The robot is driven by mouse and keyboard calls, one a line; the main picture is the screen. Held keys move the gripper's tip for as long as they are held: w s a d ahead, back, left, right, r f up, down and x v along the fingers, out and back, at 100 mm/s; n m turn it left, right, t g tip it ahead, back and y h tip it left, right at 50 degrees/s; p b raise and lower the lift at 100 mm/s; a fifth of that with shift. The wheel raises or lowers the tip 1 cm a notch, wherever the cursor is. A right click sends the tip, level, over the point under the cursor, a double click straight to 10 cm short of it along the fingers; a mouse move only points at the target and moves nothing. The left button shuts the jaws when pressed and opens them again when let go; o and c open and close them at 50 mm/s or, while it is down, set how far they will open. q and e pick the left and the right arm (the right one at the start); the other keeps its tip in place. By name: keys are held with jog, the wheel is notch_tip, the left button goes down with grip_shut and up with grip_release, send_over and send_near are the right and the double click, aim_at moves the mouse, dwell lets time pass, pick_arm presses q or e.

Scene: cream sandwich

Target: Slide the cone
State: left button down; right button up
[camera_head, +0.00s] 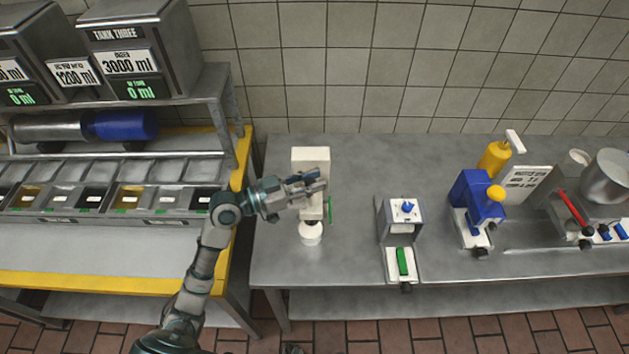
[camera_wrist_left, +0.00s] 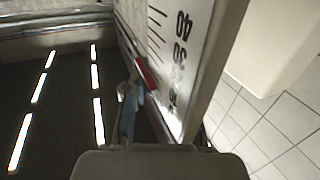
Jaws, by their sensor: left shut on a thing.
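A white upright machine (camera_head: 311,155) stands at the left of the metal counter. A round white part (camera_head: 310,232) is at its front foot. My left gripper (camera_head: 318,184) reaches across the front of the machine from the left. It is shut on a small part there, mostly hidden by the fingers. In the left wrist view, the gripper (camera_wrist_left: 130,95) is beside a white scale plate (camera_wrist_left: 172,50) with black numbers. A red piece (camera_wrist_left: 147,76) lies between fingers and scale. No cone can be made out clearly. My right gripper is not in view.
A grey stand with a blue knob (camera_head: 406,209), a blue machine (camera_head: 477,200), a yellow bottle (camera_head: 494,158) and a metal pot (camera_head: 607,176) stand to the right. At left is a yellow-edged station (camera_head: 100,283) with bins. Counter between machine and grey stand is free.

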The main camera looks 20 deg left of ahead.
pick_arm(q)
jog(key=shift+a+r, duration=0.1)
jog(key=shift+r, duration=0.15)
jog(key=c, duration=1.1)
grip_release()
jog(key=shift+c, duration=0.2)
jog(key=shift+o, duration=1)
jog(key=shift+s+a+r, duration=0.1)
jog(key=shift+s+a, duration=0.05)
jog(key=shift+s, duration=0.05)
jog(key=shift+a+f, duration=0.2)
jog(key=shift+a, duration=0.2)
jog(key=v, duration=1.1)
jog(key=shift+s+a, duration=0.25)
jog(key=shift+s, duration=0.1)
jog(key=shift+d+f, duration=0.1)
